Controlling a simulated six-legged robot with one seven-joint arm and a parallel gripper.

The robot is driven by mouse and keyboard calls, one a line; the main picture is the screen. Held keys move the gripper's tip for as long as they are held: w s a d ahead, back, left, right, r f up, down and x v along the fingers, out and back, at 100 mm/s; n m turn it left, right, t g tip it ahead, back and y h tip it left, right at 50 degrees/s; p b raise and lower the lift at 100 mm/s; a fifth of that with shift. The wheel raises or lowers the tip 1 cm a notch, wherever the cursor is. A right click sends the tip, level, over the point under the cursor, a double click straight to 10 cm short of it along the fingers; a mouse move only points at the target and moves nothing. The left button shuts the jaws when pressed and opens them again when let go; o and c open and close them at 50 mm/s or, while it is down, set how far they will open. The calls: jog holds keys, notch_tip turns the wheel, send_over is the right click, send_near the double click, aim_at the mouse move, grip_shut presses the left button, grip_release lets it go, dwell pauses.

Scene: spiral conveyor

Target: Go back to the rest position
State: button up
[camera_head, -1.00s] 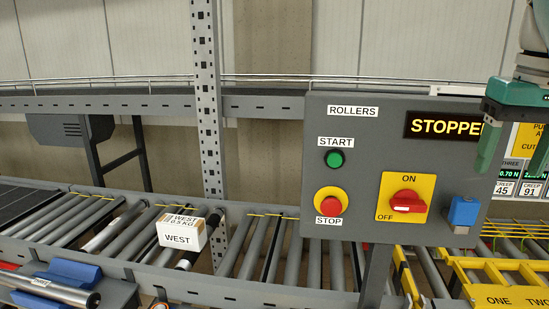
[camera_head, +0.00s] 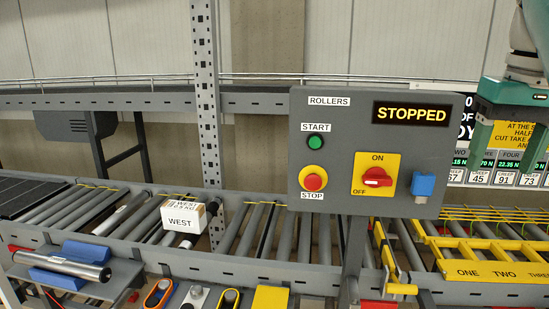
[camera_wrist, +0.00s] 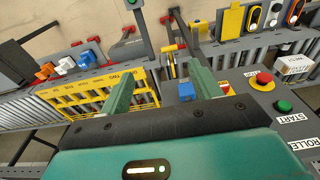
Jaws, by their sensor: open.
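My gripper (camera_head: 508,145) is at the right edge of the head view, its green fingers pointing down, to the right of the control panel. In the wrist view its two fingers (camera_wrist: 160,90) stand apart with nothing between them. The grey rollers panel (camera_head: 332,180) shows STOPPED on its display (camera_head: 411,113). It carries a green START button (camera_head: 315,142), a red STOP button (camera_head: 314,182), a red rotary switch (camera_head: 376,177) on a yellow plate and a blue block (camera_head: 423,185). The switch handle lies roughly horizontal.
A white WEST box (camera_head: 182,222) sits on the roller conveyor (camera_head: 245,235). A yellow frame (camera_head: 480,270) labelled ONE, TWO stands at the lower right. A perforated post (camera_head: 207,90) rises behind the conveyor. A shelf with a metal roller (camera_head: 62,265) is at the lower left.

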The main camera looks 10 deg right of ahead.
jog(key=s+a+f+n+t, duration=0.1)
jog(key=a+f+t, duration=0.1)
jog(key=a+f, duration=0.9)
jog(key=s+a+f+n+t, duration=0.2)
jog(key=a+f, duration=0.9)
jog(key=f, duration=0.9)
jog(key=shift+a+f, duration=0.15)
jog(key=shift+f, duration=0.15)
dwell(0.9)
